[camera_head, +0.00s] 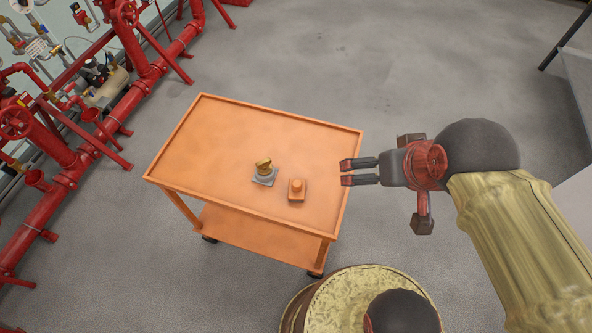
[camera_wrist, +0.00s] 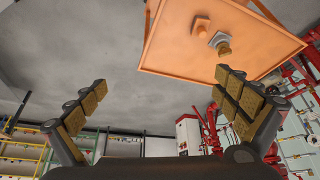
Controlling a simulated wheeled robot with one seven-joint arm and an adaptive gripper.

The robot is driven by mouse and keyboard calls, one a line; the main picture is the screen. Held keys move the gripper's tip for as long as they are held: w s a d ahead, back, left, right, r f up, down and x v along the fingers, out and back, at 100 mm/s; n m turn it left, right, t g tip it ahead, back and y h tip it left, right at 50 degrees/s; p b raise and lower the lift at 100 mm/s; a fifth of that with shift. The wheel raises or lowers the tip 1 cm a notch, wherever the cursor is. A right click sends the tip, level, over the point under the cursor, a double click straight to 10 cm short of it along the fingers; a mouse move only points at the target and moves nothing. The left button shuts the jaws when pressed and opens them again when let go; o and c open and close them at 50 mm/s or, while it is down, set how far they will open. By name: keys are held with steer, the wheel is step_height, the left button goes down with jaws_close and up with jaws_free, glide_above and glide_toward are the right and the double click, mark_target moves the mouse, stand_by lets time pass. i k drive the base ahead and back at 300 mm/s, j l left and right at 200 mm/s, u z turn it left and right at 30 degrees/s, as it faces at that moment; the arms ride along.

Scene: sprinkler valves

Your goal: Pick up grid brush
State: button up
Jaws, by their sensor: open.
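Two small objects stand on top of the orange cart (camera_head: 225,140). One has a grey square base with a brass-coloured top (camera_head: 264,172); it also shows in the wrist view (camera_wrist: 220,42). The other is an orange block with a round knob (camera_head: 297,189), just right of it, also in the wrist view (camera_wrist: 200,26). I cannot tell for certain which is the grid brush. My gripper (camera_head: 346,173) is open and empty, its fingers pointing left, at the cart's right edge in the head view. In the wrist view, both padded fingers (camera_wrist: 160,85) are spread wide with nothing between them.
The cart has a raised rim and a lower shelf. Most of its top is bare. Red pipes and valves (camera_head: 60,165) line the wall at the left. Open grey floor (camera_head: 400,60) lies behind the cart. A grey surface (camera_head: 578,90) stands at the right edge.

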mark_target(296, 191)
steer(key=j+z, duration=0.35)
steer(key=j, duration=0.45)
steer(key=k+j+z, duration=0.1)
steer(key=j+z, duration=0.3)
steer(key=j, duration=0.4)
